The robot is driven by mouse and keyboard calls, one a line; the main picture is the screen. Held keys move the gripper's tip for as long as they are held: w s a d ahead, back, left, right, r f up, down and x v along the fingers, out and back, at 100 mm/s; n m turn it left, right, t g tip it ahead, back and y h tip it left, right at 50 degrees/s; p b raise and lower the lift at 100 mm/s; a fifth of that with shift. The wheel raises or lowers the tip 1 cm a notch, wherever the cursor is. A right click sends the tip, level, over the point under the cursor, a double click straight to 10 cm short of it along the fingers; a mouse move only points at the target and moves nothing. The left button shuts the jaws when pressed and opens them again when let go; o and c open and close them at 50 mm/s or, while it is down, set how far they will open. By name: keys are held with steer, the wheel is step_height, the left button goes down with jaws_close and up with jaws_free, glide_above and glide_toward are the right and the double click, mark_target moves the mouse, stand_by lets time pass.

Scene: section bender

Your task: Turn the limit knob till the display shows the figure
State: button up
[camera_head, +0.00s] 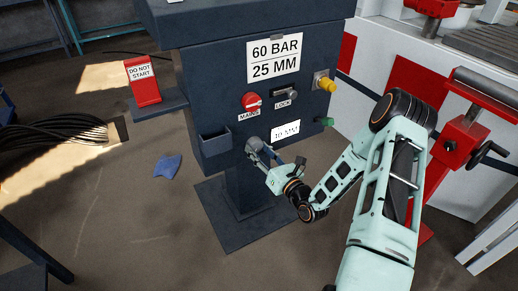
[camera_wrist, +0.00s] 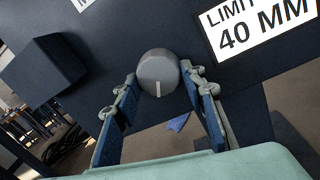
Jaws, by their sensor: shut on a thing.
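The limit knob (camera_wrist: 158,70) is a round grey knob with a white pointer line, which points down in the wrist view. My gripper (camera_wrist: 160,84) is shut on it, one finger on each side. In the head view my gripper (camera_head: 264,157) is at the front of the dark cabinet and covers most of the knob. The white display (camera_wrist: 262,28) to the right of the knob reads LIMIT 40 MM in the wrist view. It also shows in the head view (camera_head: 286,132), small and partly hard to read. A plate above (camera_head: 274,58) reads 60 BAR / 25 MM.
Close by on the cabinet (camera_head: 215,85) are a red MAINS knob (camera_head: 251,101), a LOCK switch (camera_head: 286,92), a yellow knob (camera_head: 326,83), a green button (camera_head: 325,121) and an open box (camera_head: 215,144). A red DO NOT START sign (camera_head: 142,82) stands left. A blue cloth (camera_head: 168,166) lies on the floor.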

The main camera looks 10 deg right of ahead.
steer(key=o, duration=1.2)
steer(key=shift+c, duration=0.2)
steer(key=v, duration=1.2)
